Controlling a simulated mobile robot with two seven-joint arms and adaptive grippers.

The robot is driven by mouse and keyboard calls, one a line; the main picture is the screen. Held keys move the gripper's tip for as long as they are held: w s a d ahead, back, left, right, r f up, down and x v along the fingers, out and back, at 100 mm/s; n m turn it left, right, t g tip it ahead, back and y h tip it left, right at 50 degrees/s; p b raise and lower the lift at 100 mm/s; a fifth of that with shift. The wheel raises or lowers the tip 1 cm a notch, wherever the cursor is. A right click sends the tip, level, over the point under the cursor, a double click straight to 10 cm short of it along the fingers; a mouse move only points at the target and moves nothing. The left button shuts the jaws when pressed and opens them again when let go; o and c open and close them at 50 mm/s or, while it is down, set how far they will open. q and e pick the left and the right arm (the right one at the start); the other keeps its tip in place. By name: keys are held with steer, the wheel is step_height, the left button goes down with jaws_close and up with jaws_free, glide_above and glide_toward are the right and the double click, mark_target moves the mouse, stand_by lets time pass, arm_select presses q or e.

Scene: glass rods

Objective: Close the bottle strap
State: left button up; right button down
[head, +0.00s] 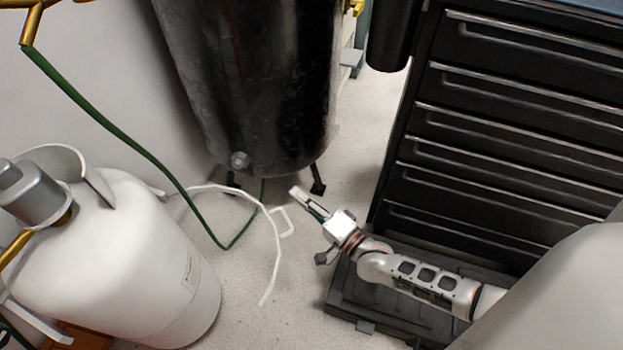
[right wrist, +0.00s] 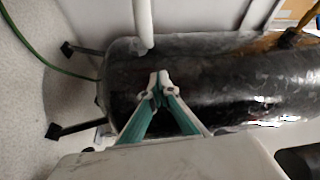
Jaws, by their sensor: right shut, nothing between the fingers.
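The white bottle (head: 130,260) stands at the left in the head view. A thin white strap (head: 272,240) curves out from behind it, its loose end pointing down toward the viewer. A small white loop (head: 285,222) sticks out from the strap's right side. My right gripper (head: 297,194) is shut and empty, just right of and above this loop, apart from it in the picture. In the right wrist view its fingertips (right wrist: 158,82) meet. A white bar (right wrist: 145,25) shows just beyond them; I cannot tell whether it is part of the strap. My left gripper is not in view.
A dark metal tank (head: 250,80) on short legs stands behind, and the right wrist view shows it too (right wrist: 220,75). A black drawer cabinet (head: 510,110) is at the right. A green hose (head: 120,130) hangs at the left. Grey floor (head: 300,310) is open in the front middle.

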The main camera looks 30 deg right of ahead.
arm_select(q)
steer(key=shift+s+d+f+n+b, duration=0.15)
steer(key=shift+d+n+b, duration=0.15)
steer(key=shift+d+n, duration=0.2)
arm_select(e)
steer(key=shift+s+a+f, duration=0.2)
steer(key=shift+s+a, duration=0.35)
steer(key=shift+a, duration=0.3)
steer(key=shift+s+a+f, duration=0.15)
steer(key=shift+s+a, duration=0.35)
steer(key=shift+a, duration=0.3)
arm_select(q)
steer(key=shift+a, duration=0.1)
